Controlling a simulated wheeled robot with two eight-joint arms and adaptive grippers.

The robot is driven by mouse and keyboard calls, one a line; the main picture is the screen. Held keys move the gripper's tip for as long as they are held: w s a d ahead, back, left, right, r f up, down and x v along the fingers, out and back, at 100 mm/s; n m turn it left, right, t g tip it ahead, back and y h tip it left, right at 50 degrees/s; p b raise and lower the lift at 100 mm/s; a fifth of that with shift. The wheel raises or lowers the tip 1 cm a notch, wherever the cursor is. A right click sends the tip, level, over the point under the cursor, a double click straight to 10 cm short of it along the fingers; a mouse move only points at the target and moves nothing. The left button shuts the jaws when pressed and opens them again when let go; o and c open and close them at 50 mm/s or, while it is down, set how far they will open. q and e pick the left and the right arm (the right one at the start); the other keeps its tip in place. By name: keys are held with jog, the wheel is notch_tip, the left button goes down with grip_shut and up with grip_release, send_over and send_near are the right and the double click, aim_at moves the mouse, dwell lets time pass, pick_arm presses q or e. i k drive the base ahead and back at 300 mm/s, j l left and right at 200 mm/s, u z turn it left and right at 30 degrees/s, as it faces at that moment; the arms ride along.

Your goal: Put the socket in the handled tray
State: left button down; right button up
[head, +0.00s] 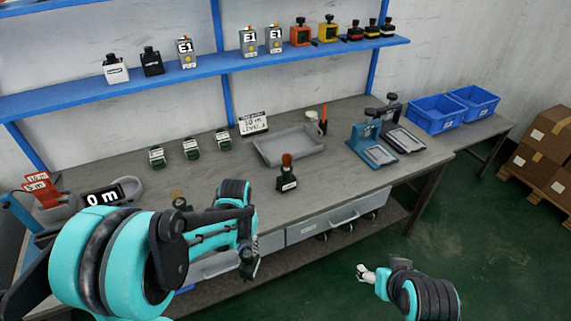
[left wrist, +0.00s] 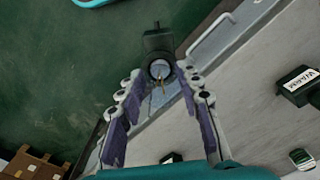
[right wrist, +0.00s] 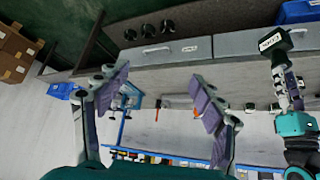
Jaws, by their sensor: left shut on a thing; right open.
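My left gripper (head: 248,250) is shut on a dark socket (head: 248,267), held in front of the bench's front edge. In the left wrist view the socket (left wrist: 158,41) sits between the fingertips, its round end towards the camera. The right wrist view also shows the socket (right wrist: 272,42), with a white label, in the left gripper. A grey tray (head: 262,150) with raised walls, the likely handled tray, stands on the bench towards the back; it looks empty. My right gripper (right wrist: 163,88) is open and empty, off the bench at the lower right of the head view (head: 368,273).
A dark labelled block with a brown top (head: 287,176) stands on the bench before the tray. Several small dark sockets (head: 191,148) stand left of it. Blue-and-grey presses (head: 372,147) and blue bins (head: 434,113) are to the right. A drawer (head: 325,225) is under the bench.

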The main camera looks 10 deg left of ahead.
aim_at(276, 151)
jog(key=i+l+u, duration=0.1)
jog(key=l, duration=0.3)
jog(key=i+l+u, duration=0.1)
jog(key=l, duration=0.3)
jog(key=i+l+u, duration=0.15)
jog(key=l, duration=0.3)
jog(key=i+l+u, duration=0.1)
jog(key=i+l, duration=0.15)
jog(key=l, duration=0.2)
